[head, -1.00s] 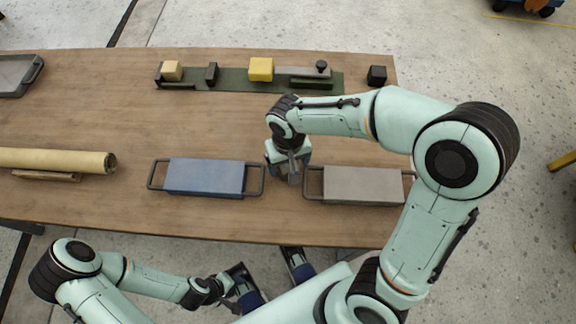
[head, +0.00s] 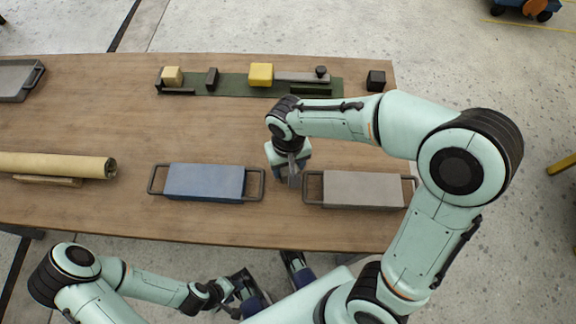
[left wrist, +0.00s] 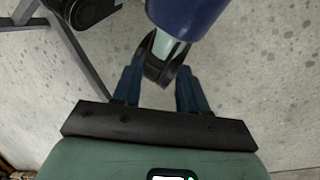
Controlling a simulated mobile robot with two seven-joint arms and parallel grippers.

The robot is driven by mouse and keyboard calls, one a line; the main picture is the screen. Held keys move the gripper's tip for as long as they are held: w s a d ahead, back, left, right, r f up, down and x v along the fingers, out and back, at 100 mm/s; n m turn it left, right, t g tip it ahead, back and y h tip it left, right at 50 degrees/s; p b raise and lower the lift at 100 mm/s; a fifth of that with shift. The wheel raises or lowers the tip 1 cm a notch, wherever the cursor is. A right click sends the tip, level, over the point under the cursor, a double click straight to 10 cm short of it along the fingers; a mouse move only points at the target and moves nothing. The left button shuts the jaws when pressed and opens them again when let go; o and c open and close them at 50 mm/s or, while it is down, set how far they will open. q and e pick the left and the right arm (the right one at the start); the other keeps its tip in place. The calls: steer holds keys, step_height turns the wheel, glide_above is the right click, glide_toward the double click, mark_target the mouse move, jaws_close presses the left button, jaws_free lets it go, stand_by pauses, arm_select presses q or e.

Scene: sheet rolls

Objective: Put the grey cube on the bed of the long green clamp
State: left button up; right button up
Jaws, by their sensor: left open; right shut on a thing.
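The long green clamp (head: 225,90) lies along the far edge of the table. A cream cube (head: 172,75), a small dark block (head: 212,77), a yellow cube (head: 261,74) and a grey bar with a black knob (head: 300,77) are on it. My right gripper (head: 291,172) is over the middle of the table, between the blue and grey handled blocks. It is shut on a small grey piece (head: 293,181) that looks like the grey cube, mostly hidden by the fingers. My left gripper (left wrist: 159,75) is open and empty, off the table's near edge.
A black cube (head: 376,80) sits right of the clamp. A blue handled block (head: 205,182) and a grey handled block (head: 362,189) lie near the front. A cream roll (head: 55,165) and a grey tray (head: 15,80) are at left. The table between clamp and blocks is clear.

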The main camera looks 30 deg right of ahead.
step_height(320, 180, up, 19)
steer(key=p, duration=0.3)
steer(key=shift+f+p, duration=0.2)
steer(key=shift+p, duration=0.2)
